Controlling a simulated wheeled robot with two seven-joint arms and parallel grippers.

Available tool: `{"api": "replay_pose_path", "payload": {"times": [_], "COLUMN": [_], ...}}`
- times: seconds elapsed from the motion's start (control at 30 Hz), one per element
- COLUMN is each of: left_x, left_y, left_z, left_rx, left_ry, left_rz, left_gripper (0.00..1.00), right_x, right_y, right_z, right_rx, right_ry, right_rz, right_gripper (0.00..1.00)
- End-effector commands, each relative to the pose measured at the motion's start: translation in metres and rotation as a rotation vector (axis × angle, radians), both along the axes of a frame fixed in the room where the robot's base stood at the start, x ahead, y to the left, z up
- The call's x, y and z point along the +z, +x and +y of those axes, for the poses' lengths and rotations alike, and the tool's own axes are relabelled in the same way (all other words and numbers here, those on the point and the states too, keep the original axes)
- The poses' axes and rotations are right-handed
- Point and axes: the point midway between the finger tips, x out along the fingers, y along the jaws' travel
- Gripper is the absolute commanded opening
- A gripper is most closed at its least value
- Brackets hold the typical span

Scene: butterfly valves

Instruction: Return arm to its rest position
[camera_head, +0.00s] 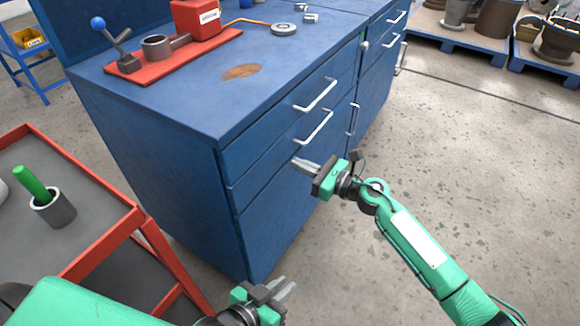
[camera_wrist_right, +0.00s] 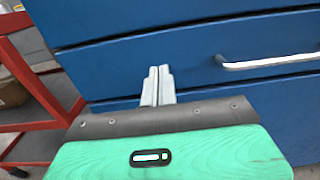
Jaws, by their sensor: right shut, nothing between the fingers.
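My right arm (camera_head: 420,240) comes in from the lower right, green with dark joints. Its gripper (camera_head: 298,164) is shut and empty, in front of the blue cabinet's drawers, near the lower drawer handle (camera_head: 315,128). In the right wrist view the two grey fingers of this gripper (camera_wrist_right: 158,72) lie together before the drawer fronts, left of a handle (camera_wrist_right: 265,63). Whether the tips touch the drawer front I cannot tell. My left gripper (camera_head: 287,288) is low in the head view, in front of the cabinet's base, its grey fingers apart with nothing seen between them.
The blue cabinet (camera_head: 150,150) carries a red plate (camera_head: 150,72) with a blue-knobbed lever (camera_head: 97,23) and a red box (camera_head: 195,18). A red-framed cart (camera_head: 105,190) at left holds a green-handled thing in a grey cup (camera_head: 52,212). Open floor (camera_head: 480,170) lies at right.

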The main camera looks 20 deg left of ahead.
Motion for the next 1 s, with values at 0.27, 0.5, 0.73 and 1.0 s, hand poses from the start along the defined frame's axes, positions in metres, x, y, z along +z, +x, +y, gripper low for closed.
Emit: {"api": "replay_pose_path", "payload": {"times": [0.27,0.5,0.73,1.0], "left_x": [0.002,0.001,0.002,0.002], "left_y": [0.001,0.0,0.001,0.001], "left_z": [0.005,0.005,0.005,0.005], "left_rx": [0.003,0.003,0.004,0.004], "left_ry": [0.019,0.02,0.019,0.019], "left_rz": [0.024,0.026,0.026,0.026], "left_gripper": [0.15,0.15,0.15,0.15], "right_x": [-0.001,-0.001,-0.001,0.007], "right_y": [-0.017,-0.025,-0.026,-0.055], "right_z": [-0.061,-0.085,-0.088,-0.085], "right_rx": [-0.001,0.0,-0.001,-0.093], "right_ry": [-0.004,-0.003,0.002,0.287], "right_rz": [0.002,0.002,0.007,0.336], "right_gripper": [0.0,0.0,0.0,0.0]}}
